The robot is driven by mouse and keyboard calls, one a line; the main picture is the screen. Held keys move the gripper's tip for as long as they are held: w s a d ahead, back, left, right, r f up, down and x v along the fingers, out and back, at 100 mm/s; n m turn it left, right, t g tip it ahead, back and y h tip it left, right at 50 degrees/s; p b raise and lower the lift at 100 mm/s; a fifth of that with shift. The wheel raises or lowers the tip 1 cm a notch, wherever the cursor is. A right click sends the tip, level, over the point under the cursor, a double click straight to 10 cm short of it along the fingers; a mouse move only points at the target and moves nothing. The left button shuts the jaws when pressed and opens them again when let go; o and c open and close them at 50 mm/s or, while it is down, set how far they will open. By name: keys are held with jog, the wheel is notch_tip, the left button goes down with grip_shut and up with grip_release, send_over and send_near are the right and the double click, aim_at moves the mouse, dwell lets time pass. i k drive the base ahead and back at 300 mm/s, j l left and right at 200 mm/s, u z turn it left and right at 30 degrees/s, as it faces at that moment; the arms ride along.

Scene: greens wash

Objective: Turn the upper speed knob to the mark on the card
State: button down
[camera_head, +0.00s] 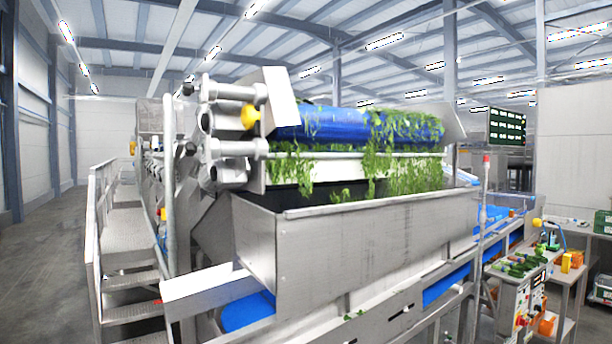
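A pale control box (522,300) stands at the lower right, at the end of a small side table. Its face carries small dark, red and yellow controls, seen at a steep angle. They are too small to tell which is the upper speed knob or where it points. I cannot make out a card with a mark. My gripper and arm are not in this view.
A large steel washing machine (350,240) with a blue roller (350,125) and hanging greens fills the middle. Steps with railings (128,285) stand left. A dark screen (507,126) hangs right. Open floor (45,255) lies far left.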

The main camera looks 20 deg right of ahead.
aim_at(189, 89)
jog(key=z, duration=5.9)
jog(key=u, duration=2.3)
jog(key=k+j+u, duration=0.1)
jog(key=u, duration=0.4)
jog(key=j+u, duration=0.1)
jog(key=u, duration=0.4)
jog(key=k+j+u, duration=0.1)
jog(key=u, duration=0.35)
jog(key=j+u, duration=0.25)
jog(key=u, duration=0.15)
jog(key=j+u, duration=0.25)
jog(key=u, duration=0.15)
jog(key=j+u, duration=0.25)
jog(key=u, duration=0.15)
jog(key=j+u, duration=0.25)
jog(key=u, duration=0.15)
